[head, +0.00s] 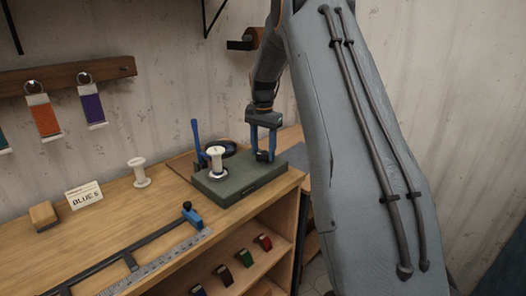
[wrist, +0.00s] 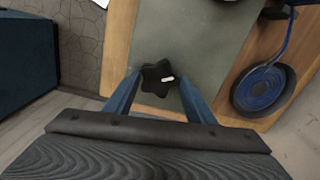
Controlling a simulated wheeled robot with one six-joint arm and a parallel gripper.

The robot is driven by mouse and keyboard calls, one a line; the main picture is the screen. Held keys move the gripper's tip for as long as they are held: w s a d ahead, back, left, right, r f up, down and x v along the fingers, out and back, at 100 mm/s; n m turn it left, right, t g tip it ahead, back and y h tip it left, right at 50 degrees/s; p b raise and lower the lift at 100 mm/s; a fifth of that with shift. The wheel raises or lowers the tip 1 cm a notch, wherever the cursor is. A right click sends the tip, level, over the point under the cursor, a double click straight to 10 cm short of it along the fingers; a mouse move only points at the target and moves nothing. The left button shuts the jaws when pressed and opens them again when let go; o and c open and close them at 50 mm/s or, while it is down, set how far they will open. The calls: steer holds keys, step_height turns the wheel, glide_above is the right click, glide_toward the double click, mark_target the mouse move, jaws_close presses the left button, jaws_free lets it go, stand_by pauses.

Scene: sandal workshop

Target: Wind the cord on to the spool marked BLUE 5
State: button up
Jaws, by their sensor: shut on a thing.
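My gripper (head: 262,157) points down over the right part of a grey-green block (head: 225,192) on the bench. In the wrist view, its blue fingers (wrist: 158,92) are shut on a black star-shaped knob (wrist: 153,74) with a small white mark. A white spool (head: 217,164) stands upright on the block, left of my gripper. Another pale spool (head: 139,172) stands on the bench near a card (head: 84,196) reading BLUE; its numeral is hard to read. Blue cord (wrist: 262,90) lies coiled in a dark round dish beside the block. I cannot tell whether any cord is on either spool.
A blue upright tool (head: 197,140) stands behind the block. A ruler rail with a blue clamp (head: 192,216) lies along the front edge. A wooden block (head: 43,215) sits at left. Coloured pieces (head: 245,258) lie on the shelf below. Straps (head: 92,104) hang on the wall.

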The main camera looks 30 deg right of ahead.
mark_target(264, 154)
steer(key=m, duration=0.6)
steer(key=shift+d+r+m, duration=0.1)
steer(key=shift+m, duration=0.2)
steer(key=m+b, duration=0.1)
steer(key=m, duration=1.1)
steer(key=shift+m, duration=0.3)
steer(key=m+b, duration=0.1)
steer(key=m, duration=0.4)
steer(key=shift+m, duration=0.4)
steer(key=o, duration=1)
steer(key=shift+s, duration=0.1)
steer(key=shift+o, duration=0.2)
steer(key=shift+r+b, duration=0.85)
steer(key=shift+r, duration=3.05)
